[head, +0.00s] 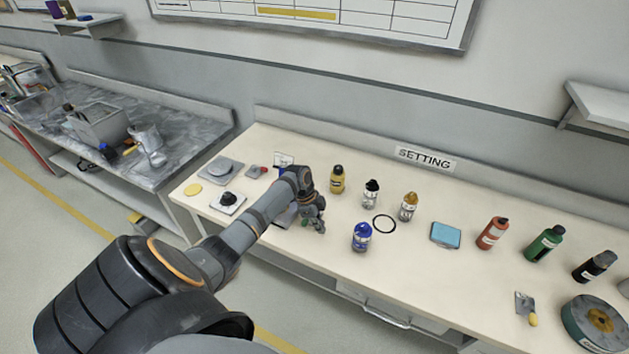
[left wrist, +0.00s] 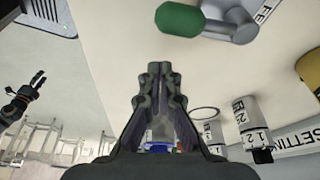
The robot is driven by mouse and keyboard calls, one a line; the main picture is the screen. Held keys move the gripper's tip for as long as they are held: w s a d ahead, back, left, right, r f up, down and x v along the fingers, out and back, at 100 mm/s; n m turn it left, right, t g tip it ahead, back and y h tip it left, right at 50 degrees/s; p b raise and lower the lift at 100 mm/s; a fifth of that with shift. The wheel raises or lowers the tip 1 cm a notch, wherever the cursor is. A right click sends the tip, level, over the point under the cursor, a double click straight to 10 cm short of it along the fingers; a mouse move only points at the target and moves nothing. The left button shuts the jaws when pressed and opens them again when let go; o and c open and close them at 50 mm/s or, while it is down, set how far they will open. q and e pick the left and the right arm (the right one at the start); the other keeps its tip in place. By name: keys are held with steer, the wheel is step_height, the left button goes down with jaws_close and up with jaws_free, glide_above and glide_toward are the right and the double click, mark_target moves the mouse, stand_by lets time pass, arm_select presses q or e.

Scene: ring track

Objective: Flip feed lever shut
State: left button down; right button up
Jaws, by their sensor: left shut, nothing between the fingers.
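The feed lever (left wrist: 228,22) shows at the top of the left wrist view, a grey metal arm with a green knob (left wrist: 180,19) at its end. Part of a label with the letters "FE" (left wrist: 264,10) sits beside it. In the head view my left gripper (head: 318,224) is low over the bench and mostly hides the lever; a bit of green shows beside the fingers. In the left wrist view its fingers (left wrist: 160,75) are together and empty, apart from the knob. Another dark gripper, likely my right one (left wrist: 38,80), shows small at the left edge.
A blue-labelled bottle (head: 362,237), a black ring (head: 384,224) and several other bottles stand right of my gripper. The bench front (head: 300,245) is clear.

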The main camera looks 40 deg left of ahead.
arm_select(q)
steer(key=w+b+v, duration=0.1)
steer(key=v, duration=0.8)
steer(key=shift+a+r, duration=0.25)
steer(key=shift+r, duration=0.1)
steer(key=shift+s+a, duration=0.1)
steer(key=shift+s, duration=0.1)
